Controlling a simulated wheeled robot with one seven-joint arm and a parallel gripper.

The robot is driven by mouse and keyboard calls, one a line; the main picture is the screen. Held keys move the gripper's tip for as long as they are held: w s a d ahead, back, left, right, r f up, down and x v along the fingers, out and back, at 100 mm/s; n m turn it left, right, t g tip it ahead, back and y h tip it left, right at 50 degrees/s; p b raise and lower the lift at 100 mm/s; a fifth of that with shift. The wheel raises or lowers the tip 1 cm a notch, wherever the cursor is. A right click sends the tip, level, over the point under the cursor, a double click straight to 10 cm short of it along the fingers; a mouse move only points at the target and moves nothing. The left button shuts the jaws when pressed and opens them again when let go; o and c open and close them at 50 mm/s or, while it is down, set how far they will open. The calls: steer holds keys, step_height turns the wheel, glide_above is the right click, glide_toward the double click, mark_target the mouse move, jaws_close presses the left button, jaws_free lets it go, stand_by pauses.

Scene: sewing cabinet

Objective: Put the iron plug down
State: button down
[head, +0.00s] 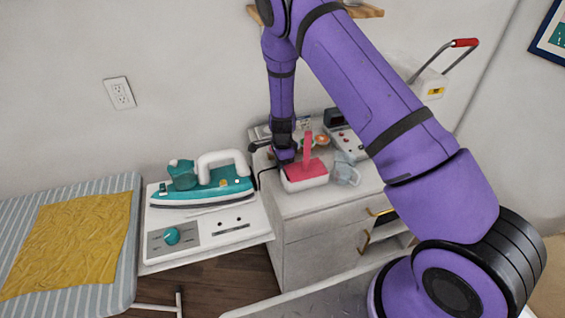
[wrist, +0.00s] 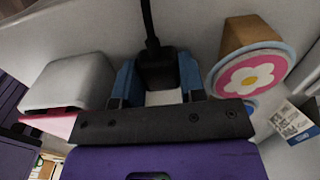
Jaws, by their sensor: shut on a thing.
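My gripper (wrist: 157,78) is shut on the black iron plug (wrist: 158,70), with one blue finger on each side of it. The plug's black cord runs up and away from it in the wrist view. In the head view my gripper is over the back left part of the white cabinet top (head: 292,205), and the plug is too small there to make out clearly. The teal and white iron (head: 205,186) rests on a white stand (head: 205,240) left of the cabinet.
A white box with a pink top and upright handle (head: 305,177) stands close to my gripper. A clear jug (head: 346,170) is right of it. A flower-faced round object (wrist: 250,75) and a printed card (wrist: 294,122) lie right of the plug.

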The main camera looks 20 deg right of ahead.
steer(key=c, duration=1)
jaws_free()
steer(key=shift+r, duration=0.1)
step_height(320, 180, up, 13)
steer(key=shift+r, duration=0.15)
steer(key=s+d+r+n+t+y, duration=0.15)
steer(key=s+r+n, duration=0.4)
steer(key=r, duration=0.75)
steer(key=s+d+r+n+t, duration=0.1)
steer(key=s+d+r+n, duration=0.15)
steer(key=s+r, duration=0.8)
steer(key=s+d+r+n+t, duration=0.1)
steer(key=s+r+n, duration=0.2)
steer(key=s, duration=0.4)
steer(key=s+d+r+n+h, duration=0.1)
steer(key=s+r+n, duration=0.2)
steer(key=s+r, duration=0.2)
steer(key=s+d+r+n+t, duration=0.1)
steer(key=s+r+n, duration=0.3)
steer(key=s, duration=0.5)
steer(key=shift+s+t+h, duration=0.25)
steer(key=shift+s+t, duration=0.05)
steer(key=shift+t, duration=0.05)
